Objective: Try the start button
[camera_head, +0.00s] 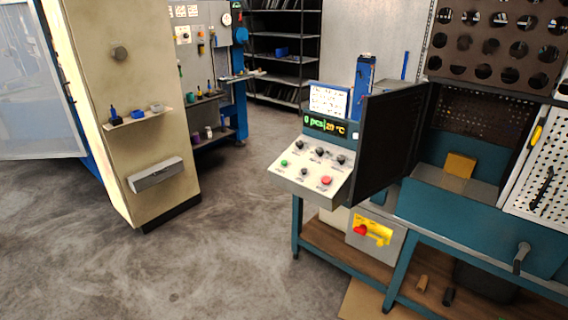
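A sloped grey control panel (297,181) sits on the left end of a blue-legged bench. A small green button (284,163) is at its left edge; any label by it is too small to read. A larger red button (326,180) is at the lower right of the panel, and several black knobs (320,152) are spread over it. Above them a display (331,126) reads "0 pcs|29 °C", the digits small. My gripper is not in view.
A dark open door panel (392,140) stands just right of the control panel. A blue machine (480,225) with a crank handle (521,257) is further right. A beige cabinet (120,80) stands left. The concrete floor (225,240) between is clear.

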